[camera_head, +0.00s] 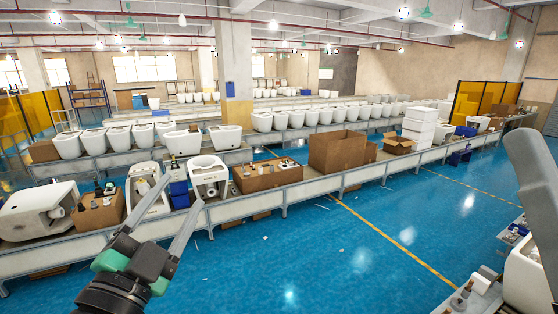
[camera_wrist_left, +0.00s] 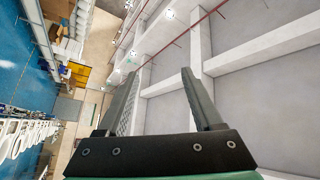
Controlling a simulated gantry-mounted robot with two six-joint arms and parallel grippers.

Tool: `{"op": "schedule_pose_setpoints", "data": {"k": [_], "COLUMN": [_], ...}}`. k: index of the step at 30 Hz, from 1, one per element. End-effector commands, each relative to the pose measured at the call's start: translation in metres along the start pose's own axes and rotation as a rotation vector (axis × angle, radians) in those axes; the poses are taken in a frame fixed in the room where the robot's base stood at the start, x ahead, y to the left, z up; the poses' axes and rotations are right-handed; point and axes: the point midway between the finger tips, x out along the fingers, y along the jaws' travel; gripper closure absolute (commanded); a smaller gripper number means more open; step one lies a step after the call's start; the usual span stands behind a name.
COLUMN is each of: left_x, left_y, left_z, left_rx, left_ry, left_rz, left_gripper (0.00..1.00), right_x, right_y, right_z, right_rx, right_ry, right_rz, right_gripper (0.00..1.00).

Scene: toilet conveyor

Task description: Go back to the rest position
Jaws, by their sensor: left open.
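My left gripper (camera_head: 182,202) is at the lower left of the head view, with its two fingers spread and nothing between them. It is raised in front of the near conveyor and overlaps it in the picture. In the left wrist view the same gripper (camera_wrist_left: 160,95) is open and empty, pointing up toward the ceiling beams.
The near conveyor (camera_head: 320,190) carries toilets, a cardboard box (camera_head: 337,150), blue bins (camera_head: 179,193) and parts trays. More toilets line the conveyors behind. Another bench with a white toilet (camera_head: 527,280) is at the lower right. The blue floor (camera_head: 330,260) between is mostly clear.

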Motion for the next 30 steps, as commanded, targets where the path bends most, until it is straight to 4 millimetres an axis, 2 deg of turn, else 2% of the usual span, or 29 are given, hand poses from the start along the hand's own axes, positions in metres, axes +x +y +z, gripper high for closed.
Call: {"op": "schedule_pose_setpoints", "data": {"k": [1,3,6,8,12,14,30], "left_x": [-0.017,-0.048,-0.100,-0.123,-0.125,-0.125,-0.124], "left_y": [-0.030,-0.071,-0.121,-0.138,-0.141,-0.141,-0.140], "left_z": [-0.029,-0.063,-0.097,-0.107,-0.106,-0.106,-0.106], "left_rx": [-0.071,-0.205,-0.427,-0.576,-0.810,-0.854,-0.869], "left_ry": [0.064,0.159,0.306,0.382,0.430,0.439,0.440], "left_rz": [-0.084,-0.198,-0.329,-0.363,-0.334,-0.325,-0.320], "left_gripper": [0.32,0.32,0.32,0.32,0.32,0.32,0.32], "right_x": [0.000,0.000,0.000,0.000,0.000,0.000,0.000], "right_y": [0.000,0.000,0.000,0.000,0.000,0.000,0.000], "right_z": [0.000,0.000,0.000,0.000,0.000,0.000,0.000], "right_rx": [0.000,0.000,0.000,0.000,0.000,0.000,0.000], "right_ry": [0.000,0.000,0.000,0.000,0.000,0.000,0.000], "right_rz": [0.000,0.000,0.000,0.000,0.000,0.000,0.000], "right_gripper": [0.50,0.50,0.50,0.50,0.50,0.50,0.50]}}
